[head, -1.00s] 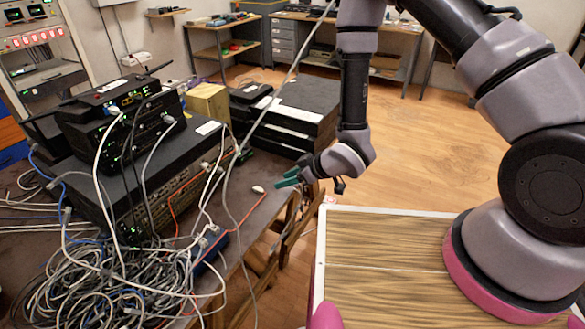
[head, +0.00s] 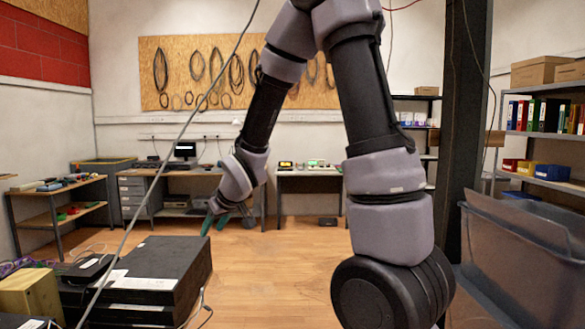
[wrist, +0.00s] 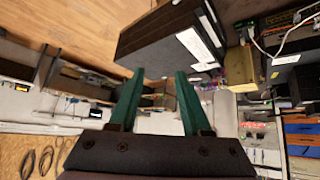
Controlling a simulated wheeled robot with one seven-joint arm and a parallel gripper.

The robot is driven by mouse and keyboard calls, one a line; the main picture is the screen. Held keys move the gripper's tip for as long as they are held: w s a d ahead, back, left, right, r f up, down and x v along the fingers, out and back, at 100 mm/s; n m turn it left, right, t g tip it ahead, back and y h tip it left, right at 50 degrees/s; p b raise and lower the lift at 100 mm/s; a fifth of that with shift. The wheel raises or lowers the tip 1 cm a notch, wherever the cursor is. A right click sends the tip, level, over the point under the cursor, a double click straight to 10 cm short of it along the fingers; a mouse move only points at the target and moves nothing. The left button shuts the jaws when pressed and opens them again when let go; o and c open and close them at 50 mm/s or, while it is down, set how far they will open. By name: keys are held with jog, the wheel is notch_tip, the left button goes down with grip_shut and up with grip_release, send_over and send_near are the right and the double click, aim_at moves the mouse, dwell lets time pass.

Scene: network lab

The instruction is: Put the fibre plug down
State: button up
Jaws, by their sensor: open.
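My gripper (head: 214,220) hangs in the middle left of the head view, in front of the far desks and above the black stacked boxes in the picture. In the wrist view its two green fingers (wrist: 158,82) are spread apart with nothing between them. I cannot make out a fibre plug in either view now.
Black flat boxes (head: 152,287) are stacked at lower left beside a yellow box (head: 36,293). A grey desk (head: 150,196) stands at the back, and a large grey bin (head: 520,265) at right. Wooden floor (head: 265,275) lies open between.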

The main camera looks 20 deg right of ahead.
jog(key=s+d+r+m+h, duration=0.1)
jog(key=s+d+r+m, duration=0.3)
jog(key=r, duration=0.3)
jog(key=s+d+r+m+h, duration=0.1)
jog(key=s+d+r, duration=0.3)
jog(key=d+r, duration=0.25)
jog(key=s+d+r+m, duration=0.1)
jog(key=s+r+m, duration=0.1)
jog(key=s, duration=0.4)
jog(key=s+d+r+m+y, duration=0.1)
jog(key=s+d+r+m, duration=0.1)
jog(key=s, duration=0.5)
jog(key=shift+s+r, duration=0.25)
jog(key=shift+r, duration=0.65)
jog(key=shift+d, duration=0.1)
